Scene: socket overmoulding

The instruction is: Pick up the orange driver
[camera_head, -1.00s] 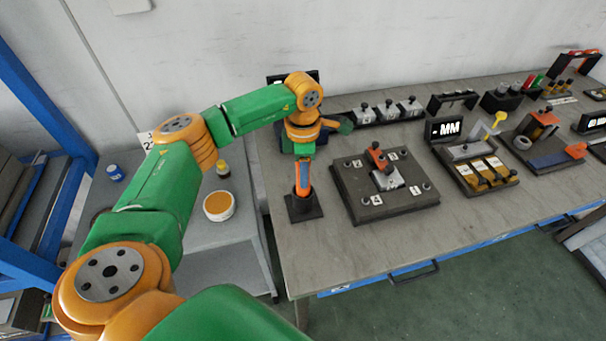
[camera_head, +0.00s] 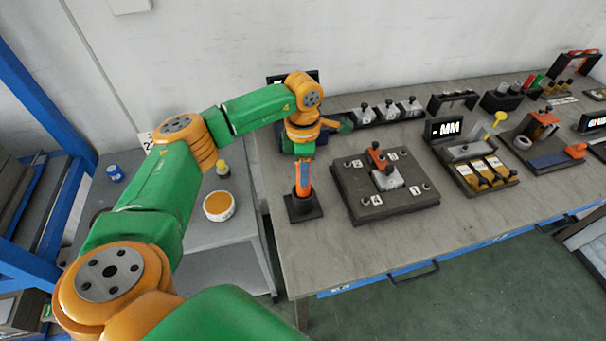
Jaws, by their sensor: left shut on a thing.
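The orange driver (camera_head: 303,182) stands upright in a black square holder (camera_head: 304,207) near the left front of the workbench. My left gripper (camera_head: 304,160) is above the holder, pointing down, and is shut on the upper part of the driver. The driver's lower end is hidden in the holder. My right gripper is not in view.
Just right of the driver is a dark plate (camera_head: 400,210) with numbered posts and a red-handled metal block (camera_head: 387,180). A fixture with yellow parts (camera_head: 487,172) stands farther right. A lower side table (camera_head: 230,255) carries a white tub (camera_head: 219,206).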

